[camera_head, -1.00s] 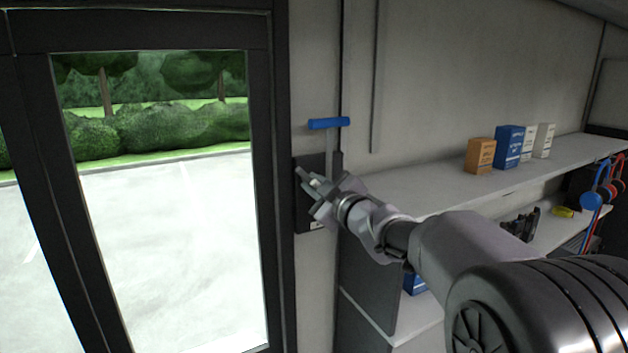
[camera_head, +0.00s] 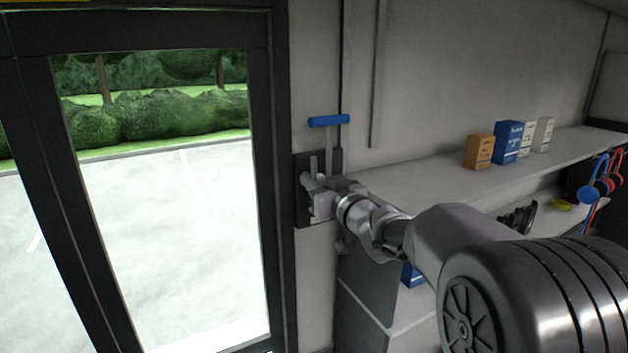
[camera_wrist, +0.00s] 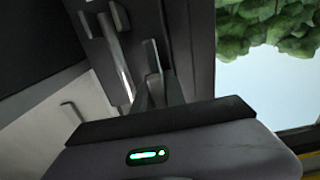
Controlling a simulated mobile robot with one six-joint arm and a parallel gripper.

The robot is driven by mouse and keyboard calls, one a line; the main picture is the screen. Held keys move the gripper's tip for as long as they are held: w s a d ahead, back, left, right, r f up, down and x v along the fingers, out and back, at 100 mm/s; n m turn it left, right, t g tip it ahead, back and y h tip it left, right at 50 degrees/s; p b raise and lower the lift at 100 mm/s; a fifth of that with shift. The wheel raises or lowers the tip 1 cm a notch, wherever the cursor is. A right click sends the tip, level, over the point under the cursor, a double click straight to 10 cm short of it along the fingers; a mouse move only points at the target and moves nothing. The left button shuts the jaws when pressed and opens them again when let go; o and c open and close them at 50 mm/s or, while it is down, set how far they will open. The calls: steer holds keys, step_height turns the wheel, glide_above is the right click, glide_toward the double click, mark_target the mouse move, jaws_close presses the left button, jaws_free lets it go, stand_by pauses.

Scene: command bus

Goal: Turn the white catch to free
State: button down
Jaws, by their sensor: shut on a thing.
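My gripper (camera_head: 314,188) is at the dark plate (camera_head: 303,215) on the wall just right of the glazed door. It is shut on the white catch, which my fingers and wrist mostly hide, so its angle is hard to read. A blue T-shaped handle (camera_head: 328,121) on a grey stem stands just above the plate. In the wrist view, my gripper (camera_wrist: 152,65) reaches toward the dark plate, beside a long grey bar (camera_wrist: 118,55). The catch cannot be made out clearly there.
The glazed door's dark frame (camera_head: 268,200) is close on the left. A grey shelf (camera_head: 440,190) runs to the right, bearing an orange box (camera_head: 479,152), a blue box (camera_head: 507,142) and pale boxes. Blue and red headsets hang at the far right.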

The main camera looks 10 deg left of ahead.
stand_by(0.4)
steer(key=c, duration=1.4)
jaws_free()
steer(key=b+v, duration=0.2)
steer(key=v, duration=1.5)
steer(key=shift+s+d+b, duration=0.2)
steer(key=shift+b, duration=0.1)
